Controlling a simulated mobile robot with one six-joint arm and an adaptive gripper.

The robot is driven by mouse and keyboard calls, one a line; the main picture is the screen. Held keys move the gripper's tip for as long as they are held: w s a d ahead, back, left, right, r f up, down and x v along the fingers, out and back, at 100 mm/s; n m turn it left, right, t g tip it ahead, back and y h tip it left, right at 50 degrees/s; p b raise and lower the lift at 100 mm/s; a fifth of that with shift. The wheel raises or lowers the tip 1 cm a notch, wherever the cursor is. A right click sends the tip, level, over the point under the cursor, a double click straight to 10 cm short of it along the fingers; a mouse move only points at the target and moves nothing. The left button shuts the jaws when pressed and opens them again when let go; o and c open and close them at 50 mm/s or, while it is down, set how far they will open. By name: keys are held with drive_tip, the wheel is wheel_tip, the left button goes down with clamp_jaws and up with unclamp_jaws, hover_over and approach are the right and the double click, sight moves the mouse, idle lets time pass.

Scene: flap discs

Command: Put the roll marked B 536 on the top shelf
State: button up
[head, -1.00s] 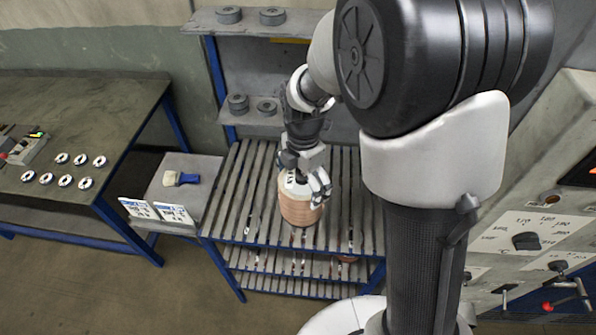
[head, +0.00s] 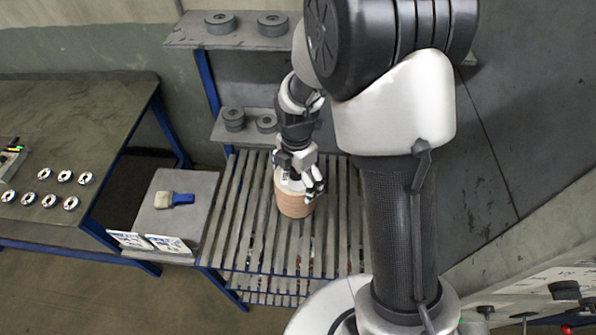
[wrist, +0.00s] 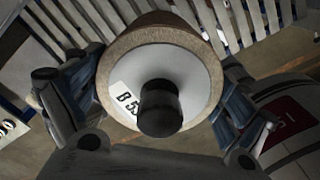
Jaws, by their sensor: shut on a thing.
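My gripper (head: 305,184) is shut on a tan roll (head: 293,203) with a white top face. In the wrist view the roll (wrist: 203,50) sits between both fingers, with a black knob at its centre. Its label (wrist: 126,101) reads "B 53", and the rest is hidden behind the knob. The roll is upright over the slatted rack (head: 240,215); I cannot tell if it touches the slats. The top shelf (head: 246,41) is up behind the rack and carries grey discs (head: 220,23); my arm hides its right part.
A lower shelf (head: 222,136) holds more grey discs (head: 234,119). A side table (head: 185,217) with a brush (head: 174,199) and cards stands left of the rack. A workbench (head: 85,118) with several small rings is further left. A control panel (head: 540,300) is at lower right.

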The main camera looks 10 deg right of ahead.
drive_tip(key=shift+o, duration=0.2)
drive_tip(key=f, duration=1.4)
drive_tip(key=shift+w, duration=0.25)
drive_tip(key=shift+f, duration=0.2)
drive_tip(key=o, duration=1.7)
drive_tip(key=shift+s, duration=0.15)
